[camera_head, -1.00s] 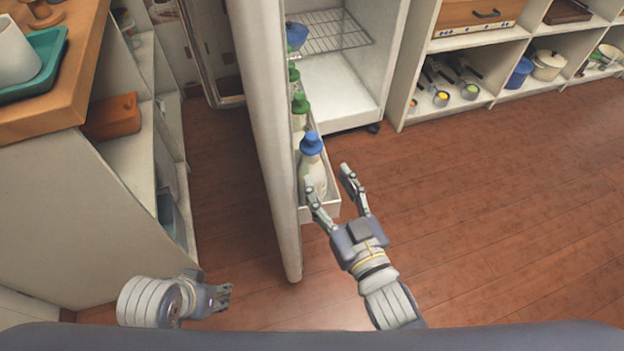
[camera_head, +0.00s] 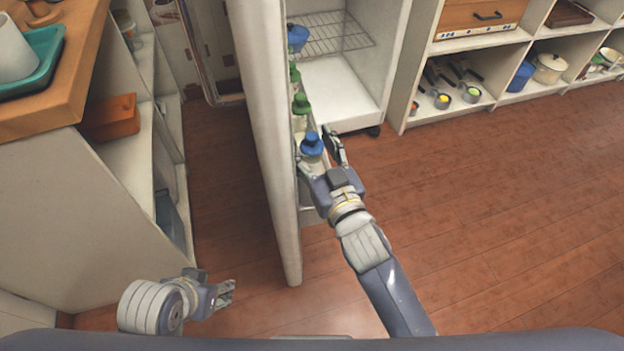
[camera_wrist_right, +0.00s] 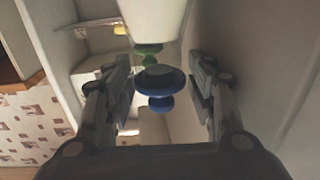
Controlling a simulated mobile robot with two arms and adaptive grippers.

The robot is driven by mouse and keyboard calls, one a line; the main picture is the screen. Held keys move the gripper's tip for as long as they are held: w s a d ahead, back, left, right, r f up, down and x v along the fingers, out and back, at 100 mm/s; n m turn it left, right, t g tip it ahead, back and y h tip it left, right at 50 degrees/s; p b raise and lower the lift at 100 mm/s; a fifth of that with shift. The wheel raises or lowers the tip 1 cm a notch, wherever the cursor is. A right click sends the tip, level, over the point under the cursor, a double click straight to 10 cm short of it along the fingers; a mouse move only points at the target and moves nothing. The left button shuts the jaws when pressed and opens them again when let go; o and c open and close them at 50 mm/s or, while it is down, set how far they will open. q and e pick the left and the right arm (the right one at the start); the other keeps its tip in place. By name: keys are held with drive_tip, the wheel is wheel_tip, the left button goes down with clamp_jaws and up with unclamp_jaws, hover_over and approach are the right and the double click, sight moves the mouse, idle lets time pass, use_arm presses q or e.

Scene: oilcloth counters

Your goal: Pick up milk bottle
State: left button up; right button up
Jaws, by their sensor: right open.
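The milk bottle with a blue cap (camera_head: 312,143) stands in the fridge door shelf (camera_head: 311,215), in front of green-capped bottles. Its white body is mostly hidden by my right gripper in the head view. My right gripper (camera_head: 319,153) is open, with a finger on either side of the bottle near its cap. In the right wrist view the blue cap (camera_wrist_right: 160,80) shows between the two open fingers (camera_wrist_right: 161,82), with visible gaps on both sides. My left gripper (camera_head: 224,293) hangs low at the left, away from the fridge; its opening is unclear.
The open fridge door (camera_head: 268,150) stands upright left of my right gripper. The green-capped bottles (camera_head: 300,103) stand behind the milk bottle. The fridge (camera_head: 345,90) has a wire rack (camera_head: 335,32). Open shelves (camera_head: 470,100) line the back right. The wooden floor at right is clear.

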drive_tip(key=shift+w, duration=0.15)
clamp_jaws()
drive_tip(key=shift+r, duration=0.15)
